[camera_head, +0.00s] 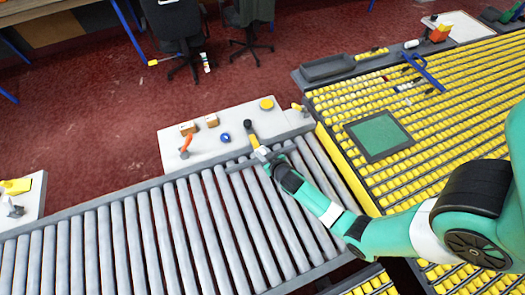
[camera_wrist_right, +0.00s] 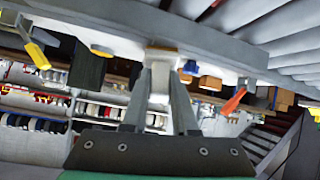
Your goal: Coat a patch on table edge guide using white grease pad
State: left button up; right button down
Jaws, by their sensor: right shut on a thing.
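My right gripper (camera_head: 264,158) reaches over the grey rollers to the near edge of the white table. It is shut on a small pale piece with a yellow strip, which looks like the white grease pad; it shows between the fingertips in the right wrist view (camera_wrist_right: 161,47). The fingers hide part of it. A black piece with a yellow end (camera_head: 251,132) is just beyond the gripper. My left gripper is not seen.
The white table (camera_head: 172,160) holds an orange tool (camera_head: 185,146), a blue roll (camera_head: 225,138), small brown boxes (camera_head: 188,128) and a yellow disc (camera_head: 267,104). Grey rollers (camera_head: 120,245) fill the front left. Yellow rollers (camera_head: 450,75) with a green panel (camera_head: 379,135) lie right.

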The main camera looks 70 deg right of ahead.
jog(key=r+p, duration=0.2)
jog(key=r, duration=0.1)
jog(key=r+p, duration=0.1)
jog(key=shift+s+a+r, duration=0.15)
jog(key=shift+a+r, duration=0.1)
jog(key=shift+r+p, duration=1.8)
jog(key=shift+p, duration=0.05)
